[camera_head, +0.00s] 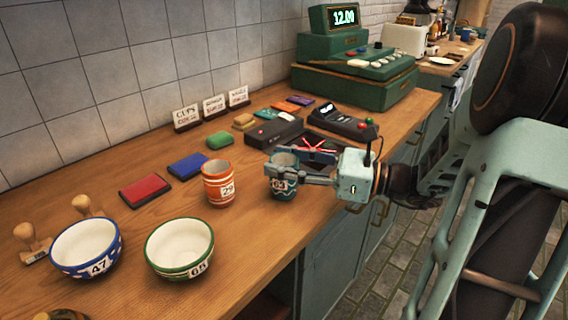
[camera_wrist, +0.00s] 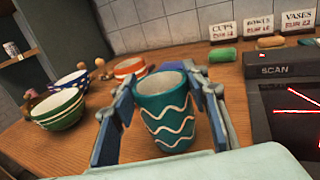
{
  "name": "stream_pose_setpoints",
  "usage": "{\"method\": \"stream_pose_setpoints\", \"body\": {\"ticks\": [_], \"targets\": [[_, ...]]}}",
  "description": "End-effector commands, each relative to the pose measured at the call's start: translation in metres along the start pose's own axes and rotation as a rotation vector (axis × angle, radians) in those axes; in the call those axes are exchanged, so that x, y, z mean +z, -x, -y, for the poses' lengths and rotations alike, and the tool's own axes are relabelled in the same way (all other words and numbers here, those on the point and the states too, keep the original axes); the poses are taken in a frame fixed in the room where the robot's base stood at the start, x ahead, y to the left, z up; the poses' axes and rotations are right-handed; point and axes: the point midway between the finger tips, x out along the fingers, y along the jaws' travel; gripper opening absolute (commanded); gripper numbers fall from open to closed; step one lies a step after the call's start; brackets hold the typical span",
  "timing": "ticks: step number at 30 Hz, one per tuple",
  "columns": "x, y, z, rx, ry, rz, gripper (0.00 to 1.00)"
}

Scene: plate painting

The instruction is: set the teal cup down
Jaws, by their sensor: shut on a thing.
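The teal cup (camera_head: 284,187) has pale wavy lines and a number label. It is upright between the fingers of my gripper (camera_head: 292,173), near the front edge of the wooden counter (camera_head: 150,214). In the wrist view the teal cup (camera_wrist: 166,112) fills the space between the two fingers, and my gripper (camera_wrist: 163,118) is shut on it. I cannot tell whether its base touches the counter. An orange striped cup (camera_head: 218,184) stands to its left.
A blue bowl (camera_head: 86,248) and a green bowl (camera_head: 179,248) stand at the front left. A black scanner (camera_wrist: 284,100) is right of the teal cup. A green cash register (camera_head: 354,78) stands at the back.

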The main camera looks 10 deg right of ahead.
Motion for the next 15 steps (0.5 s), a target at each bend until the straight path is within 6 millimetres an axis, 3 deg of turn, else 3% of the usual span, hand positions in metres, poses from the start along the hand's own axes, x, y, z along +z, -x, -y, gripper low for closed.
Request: {"method": "stream_pose_setpoints", "body": {"ticks": [6,7,11,15], "targets": [[-0.0027,0.0,0.0001,0.0,0.0,0.001,0.12],[-0.0024,0.0001,0.0,0.0,0.0,0.0,0.45],[-0.0023,0.0002,0.0001,0.0,0.0,0.0,0.59],[-0.0022,0.0002,0.0001,0.0,0.0,0.0,0.59]]}}
